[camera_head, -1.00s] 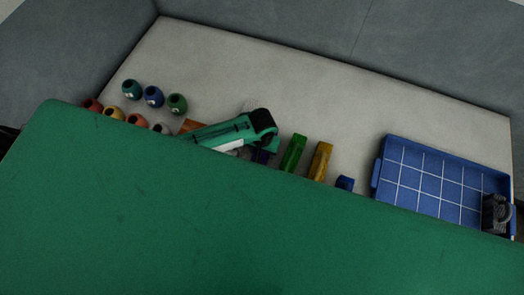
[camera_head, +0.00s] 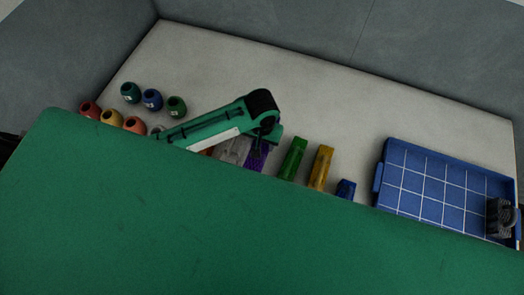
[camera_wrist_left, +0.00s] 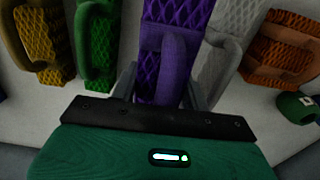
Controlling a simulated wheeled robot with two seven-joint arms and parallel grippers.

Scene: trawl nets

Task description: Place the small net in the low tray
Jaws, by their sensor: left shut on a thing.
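A purple net (camera_head: 257,156) with a looped handle shows below my left arm in the head view, partly hidden by the green edge. In the left wrist view the purple net (camera_wrist_left: 163,70) stands between the fingers of my left gripper (camera_wrist_left: 160,88), which is shut on its handle. Whether it is clear of the surface I cannot tell. The low blue tray (camera_head: 382,178), with a white grid on its floor, lies at the right. A dark mesh net (camera_head: 500,218) with a looped handle is in its right end. My right gripper is not in view.
Green (camera_head: 293,160), yellow (camera_head: 321,168) and blue (camera_head: 345,189) nets stand between the purple net and the tray. A grey net (camera_wrist_left: 216,60) and an orange net (camera_wrist_left: 280,50) are beside the purple one. Several coloured pots (camera_head: 152,99) stand at the left. Most of the tray floor is empty.

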